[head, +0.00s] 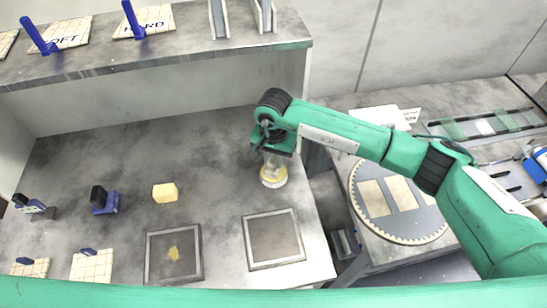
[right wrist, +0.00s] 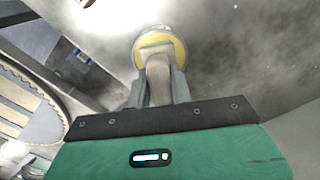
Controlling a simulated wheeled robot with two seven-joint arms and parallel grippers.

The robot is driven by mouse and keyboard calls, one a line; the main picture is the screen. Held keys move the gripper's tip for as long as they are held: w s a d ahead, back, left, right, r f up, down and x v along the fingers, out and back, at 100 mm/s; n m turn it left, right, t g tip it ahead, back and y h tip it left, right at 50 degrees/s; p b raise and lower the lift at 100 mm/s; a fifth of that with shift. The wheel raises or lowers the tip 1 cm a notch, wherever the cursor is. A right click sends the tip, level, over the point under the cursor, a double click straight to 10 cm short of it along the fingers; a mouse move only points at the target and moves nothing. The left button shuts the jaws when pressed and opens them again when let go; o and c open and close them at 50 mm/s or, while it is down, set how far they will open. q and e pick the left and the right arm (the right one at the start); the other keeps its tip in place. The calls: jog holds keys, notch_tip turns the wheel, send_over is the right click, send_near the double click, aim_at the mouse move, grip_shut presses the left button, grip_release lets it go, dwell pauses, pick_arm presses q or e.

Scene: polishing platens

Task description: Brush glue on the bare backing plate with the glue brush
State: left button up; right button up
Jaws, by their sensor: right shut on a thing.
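My right gripper (head: 272,150) is shut on the glue brush and points down above the glue pot (head: 273,178) on the bench. In the right wrist view the pale brush (right wrist: 158,78) stands between the fingers, and its lower end is at the yellow inside of the round pot (right wrist: 160,42). The bristles cannot be made out. A bare, dark square backing plate (head: 273,238) in a light frame lies in front of the pot. A second framed plate (head: 160,265) to its left has a small yellowish patch on it. My left gripper is not in view.
A yellow block (head: 165,193) and a blue and black tool (head: 104,202) are on the left of the bench. A raised shelf (head: 170,62) runs along the back. A round platen (head: 405,228) with pale pads is on the right. The bench between pot and block is clear.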

aim_at(274, 157)
jog(key=shift+s+f+b, duration=0.1)
jog(key=shift+f+b, duration=0.1)
jog(key=shift+b, duration=0.4)
dwell(1.8)
jog(key=shift+r, duration=0.1)
jog(key=shift+r+p, duration=0.5)
jog(key=shift+r, duration=3.05)
jog(key=s+d+n, duration=0.1)
jog(key=s+d, duration=0.2)
jog(key=d, duration=0.4)
jog(key=s+d+r+n, duration=0.1)
jog(key=s+d, duration=0.2)
jog(key=d, duration=0.4)
jog(key=s+d+n, duration=0.1)
jog(key=s+d, duration=0.3)
jog(key=d, duration=0.3)
jog(key=shift+d+r+n, duration=0.15)
jog(key=shift+n, duration=0.25)
